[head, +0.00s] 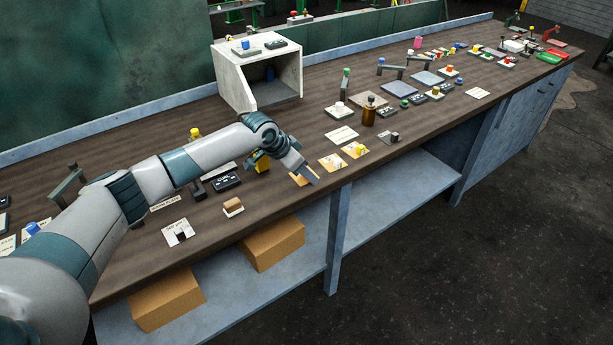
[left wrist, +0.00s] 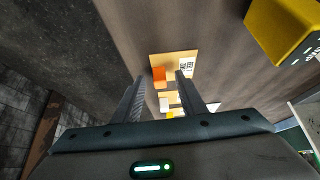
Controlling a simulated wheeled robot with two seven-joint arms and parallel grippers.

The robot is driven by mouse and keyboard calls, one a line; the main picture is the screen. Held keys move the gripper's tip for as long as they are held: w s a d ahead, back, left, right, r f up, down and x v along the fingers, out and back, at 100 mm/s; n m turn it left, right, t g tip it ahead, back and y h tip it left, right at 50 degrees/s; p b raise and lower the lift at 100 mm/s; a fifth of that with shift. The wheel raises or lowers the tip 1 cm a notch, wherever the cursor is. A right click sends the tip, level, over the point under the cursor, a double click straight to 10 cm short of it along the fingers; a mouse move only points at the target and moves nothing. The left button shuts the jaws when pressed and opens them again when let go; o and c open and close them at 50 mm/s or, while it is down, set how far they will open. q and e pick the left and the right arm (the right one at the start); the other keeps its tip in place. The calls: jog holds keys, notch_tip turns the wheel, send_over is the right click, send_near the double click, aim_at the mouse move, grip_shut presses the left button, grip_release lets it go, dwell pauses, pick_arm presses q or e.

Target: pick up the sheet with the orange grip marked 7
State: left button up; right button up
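A tan sheet with an orange grip (left wrist: 158,75) and a dark printed mark lies flat on the bench, between and beyond my left fingertips in the left wrist view. I cannot read its number. My left gripper (left wrist: 160,77) is open and empty, with its two fingers apart. In the head view my left gripper (head: 308,177) is over the bench's front edge and mostly hides a tan sheet (head: 295,180). Two similar sheets lie to its right, one with a pale grip (head: 332,162) and one with a yellow grip (head: 355,150). My right gripper is not in view.
A yellow block (head: 262,163) stands close behind my left gripper; a yellow block also shows in the left wrist view (left wrist: 283,28). A brown bottle (head: 369,112) stands right of the open grey box (head: 258,75). A small brown-topped block (head: 233,207) sits at the left.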

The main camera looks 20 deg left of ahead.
pick_arm(q)
grip_shut()
jog(key=shift+r, duration=0.1)
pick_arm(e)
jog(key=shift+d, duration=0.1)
